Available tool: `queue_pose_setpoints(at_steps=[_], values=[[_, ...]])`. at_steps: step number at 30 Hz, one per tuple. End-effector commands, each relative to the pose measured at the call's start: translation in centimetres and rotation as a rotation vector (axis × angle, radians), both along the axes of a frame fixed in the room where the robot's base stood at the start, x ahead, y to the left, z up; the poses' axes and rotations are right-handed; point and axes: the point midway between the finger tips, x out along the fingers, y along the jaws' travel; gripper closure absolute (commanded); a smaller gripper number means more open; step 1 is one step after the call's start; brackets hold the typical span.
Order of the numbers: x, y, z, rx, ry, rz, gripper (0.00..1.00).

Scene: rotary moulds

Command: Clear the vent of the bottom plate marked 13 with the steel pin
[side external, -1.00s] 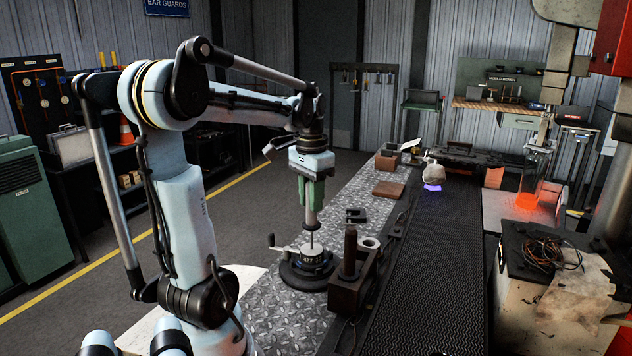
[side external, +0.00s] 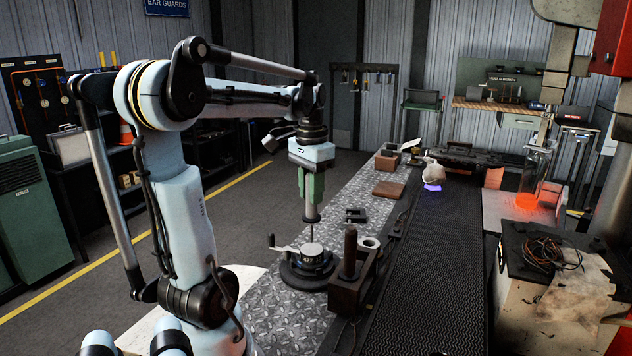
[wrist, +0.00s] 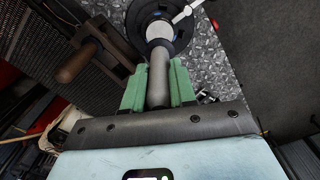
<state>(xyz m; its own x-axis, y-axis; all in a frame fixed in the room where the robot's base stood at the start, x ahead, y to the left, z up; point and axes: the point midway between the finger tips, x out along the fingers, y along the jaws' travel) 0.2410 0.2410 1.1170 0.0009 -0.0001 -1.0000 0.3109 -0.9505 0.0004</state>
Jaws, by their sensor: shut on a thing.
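My gripper (side external: 311,190) has green fingers and is shut on the steel pin (side external: 311,213), a grey rod with a thin lower end. The pin hangs upright over the round dark mould with the bottom plate (side external: 306,268), which has a side handle. I cannot tell whether the pin's tip touches the plate or is in its vent. The plate's number is too small to read now. In the wrist view the pin (wrist: 158,80) lies between the green fingers (wrist: 158,88), pointing at the dark round plate (wrist: 182,40). The vent is hidden.
A dark block with an upright post (side external: 350,265) stands close to the right of the mould. A small dark fixture (side external: 356,215) and a brown plate (side external: 388,190) lie farther back on the tread-plate bench (side external: 262,312). A dark conveyor (side external: 432,270) runs along the right.

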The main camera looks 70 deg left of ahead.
Motion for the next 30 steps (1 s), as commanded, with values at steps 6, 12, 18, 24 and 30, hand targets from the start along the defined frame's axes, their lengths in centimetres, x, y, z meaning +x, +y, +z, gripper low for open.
queue_pose_setpoints(at_steps=[6, 12, 18, 24, 30], values=[[0.0, 0.0, 1.7, 0.000, 0.000, 0.000, 1.00], [0.0, 0.0, 3.1, 0.000, 0.000, 0.000, 1.00], [0.0, 0.0, 4.5, 0.000, 0.000, 0.000, 1.00], [0.0, 0.0, 5.1, 0.000, 0.000, 0.000, 1.00], [0.0, 0.0, 5.1, 0.000, 0.000, 0.000, 1.00]])
